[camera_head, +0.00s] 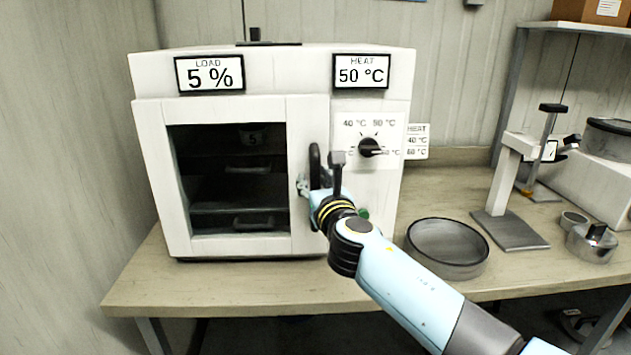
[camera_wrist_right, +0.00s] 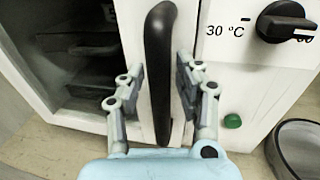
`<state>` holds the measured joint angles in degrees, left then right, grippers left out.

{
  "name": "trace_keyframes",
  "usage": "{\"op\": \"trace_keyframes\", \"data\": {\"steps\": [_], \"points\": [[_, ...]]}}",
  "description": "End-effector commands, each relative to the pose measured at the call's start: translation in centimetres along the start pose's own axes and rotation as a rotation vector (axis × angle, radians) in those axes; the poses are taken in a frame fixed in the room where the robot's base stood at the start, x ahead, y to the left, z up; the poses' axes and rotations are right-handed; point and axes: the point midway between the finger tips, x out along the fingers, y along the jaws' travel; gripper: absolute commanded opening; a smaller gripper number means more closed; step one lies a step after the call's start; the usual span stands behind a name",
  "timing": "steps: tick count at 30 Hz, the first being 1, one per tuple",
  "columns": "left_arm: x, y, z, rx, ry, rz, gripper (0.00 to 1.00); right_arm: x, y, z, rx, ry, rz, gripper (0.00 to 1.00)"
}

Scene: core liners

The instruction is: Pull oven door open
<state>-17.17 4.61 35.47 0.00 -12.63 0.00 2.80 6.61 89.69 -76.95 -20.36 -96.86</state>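The white oven (camera_head: 272,66) stands on the bench. Its door (camera_head: 308,115) has a dark window and looks shut against the front. The black upright door handle (camera_head: 315,160) is at the door's right side. My right gripper (camera_head: 320,188) is at the handle. In the right wrist view the handle (camera_wrist_right: 158,40) runs between the two fingers of my right gripper (camera_wrist_right: 158,82). The fingers are open, one on each side, with visible gaps to the handle. My left gripper is not in view.
A black heat knob (camera_head: 369,147) and a green button (camera_wrist_right: 232,121) sit right of the door. A round metal sieve (camera_head: 447,262) stands on the bench (camera_head: 240,285) at the oven's right. A stand with a lever (camera_head: 510,229) is farther right. The bench before the door is clear.

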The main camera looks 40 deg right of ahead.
Motion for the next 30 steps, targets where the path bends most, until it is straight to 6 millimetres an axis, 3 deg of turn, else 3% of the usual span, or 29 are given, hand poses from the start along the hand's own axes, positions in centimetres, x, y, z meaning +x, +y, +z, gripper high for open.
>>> {"op": "trace_keyframes", "data": {"steps": [1, 7, 30], "points": [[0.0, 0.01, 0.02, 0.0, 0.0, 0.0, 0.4, -0.01, 0.0, 0.0, 0.0, 0.0, 0.0, 0.25], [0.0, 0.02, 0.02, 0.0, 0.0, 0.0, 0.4, -0.02, 0.01, 0.0, 0.0, 0.0, 0.0, 0.0], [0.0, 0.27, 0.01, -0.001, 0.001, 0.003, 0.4, -0.18, -0.04, -0.11, -0.001, 0.002, -0.007, 0.0]]}}
